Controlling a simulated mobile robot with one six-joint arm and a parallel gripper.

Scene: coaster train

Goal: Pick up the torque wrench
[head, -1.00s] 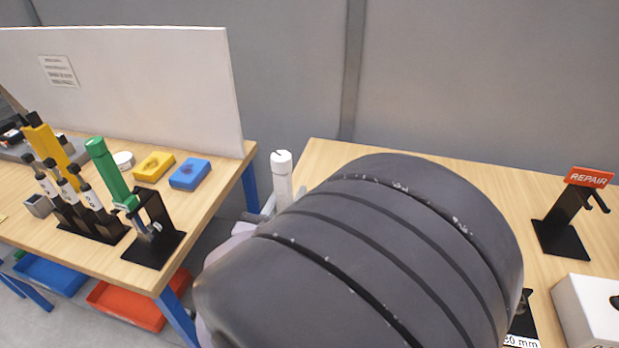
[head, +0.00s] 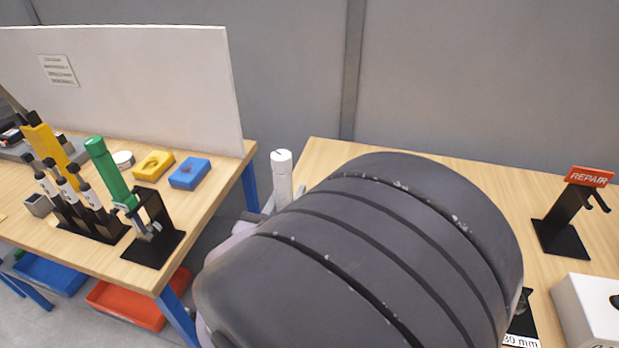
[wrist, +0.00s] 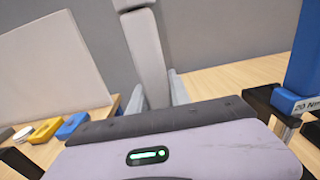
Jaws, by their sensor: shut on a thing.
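A white, upright cylindrical handle (head: 282,177) shows behind my dark arm link in the head view. It looks like the handle of a torque wrench. In the wrist view it is a pale grey shaft (wrist: 148,55) standing between the fingers. My gripper (wrist: 160,90) is shut on it. In the head view my arm hides most of the gripper and the tool's lower part. A green-handled torque wrench (head: 110,172) hangs in a black stand (head: 155,235) on the left table. A blue handle (wrist: 310,55) marked "20 Nm" stands at the right of the wrist view.
The left table (head: 215,190) holds a yellow block (head: 154,165), a blue block (head: 189,173) and several black-and-white tools. A white panel (head: 130,90) rises behind it. The right table (head: 400,148) bears a black stand with a red REPAIR sign (head: 590,177) and a white box (head: 590,312).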

